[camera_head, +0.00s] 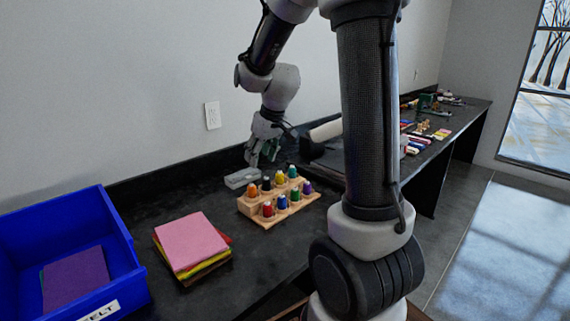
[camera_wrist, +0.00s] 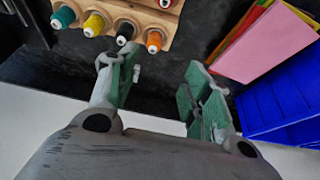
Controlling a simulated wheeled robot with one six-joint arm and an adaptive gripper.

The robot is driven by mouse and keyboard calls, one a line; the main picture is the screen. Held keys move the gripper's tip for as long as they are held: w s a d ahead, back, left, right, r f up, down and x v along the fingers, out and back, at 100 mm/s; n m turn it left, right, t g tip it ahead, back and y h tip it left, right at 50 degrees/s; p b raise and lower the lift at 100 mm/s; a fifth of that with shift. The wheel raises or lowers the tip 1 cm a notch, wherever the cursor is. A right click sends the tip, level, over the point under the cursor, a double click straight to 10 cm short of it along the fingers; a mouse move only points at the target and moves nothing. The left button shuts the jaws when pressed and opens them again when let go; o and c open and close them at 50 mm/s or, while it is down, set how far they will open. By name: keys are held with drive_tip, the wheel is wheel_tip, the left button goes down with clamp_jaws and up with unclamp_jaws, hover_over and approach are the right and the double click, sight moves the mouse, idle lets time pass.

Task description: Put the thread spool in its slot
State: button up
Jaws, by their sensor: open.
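A light wooden rack (camera_head: 263,221) stands on the black worktop with several coloured thread spools upright in two rows. The back row shows an orange spool (camera_head: 252,190), a black, a yellow and a teal one; the front row shows a red spool (camera_head: 267,209), a blue, a green and a purple one. In the wrist view the rack (camera_wrist: 178,18) is at the top, with the orange spool (camera_wrist: 154,40) nearest. My gripper (camera_head: 254,160) is above the worktop behind the rack, near the wall. Its green-padded fingers (camera_wrist: 160,85) are apart. I see no spool between them or lying loose.
Stacked felt sheets (camera_head: 190,242) lie left of the rack, beside a blue bin (camera_head: 125,265). Several craft items (camera_head: 425,130) lie far right. Bare worktop lies between the felt and the rack.

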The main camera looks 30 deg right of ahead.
drive_tip(key=s+r, duration=0.2)
drive_tip(key=s, duration=0.7)
drive_tip(key=s+a+r+m, duration=0.1)
drive_tip(key=s+r, duration=0.2)
drive_tip(key=s, duration=0.6)
drive_tip(key=s+r+m, duration=0.1)
drive_tip(key=s+r, duration=0.2)
drive_tip(key=s, duration=0.6)
drive_tip(key=shift+a+r+h, duration=0.25)
drive_tip(key=shift+a+h, duration=0.05)
drive_tip(key=shift+h, duration=0.1)
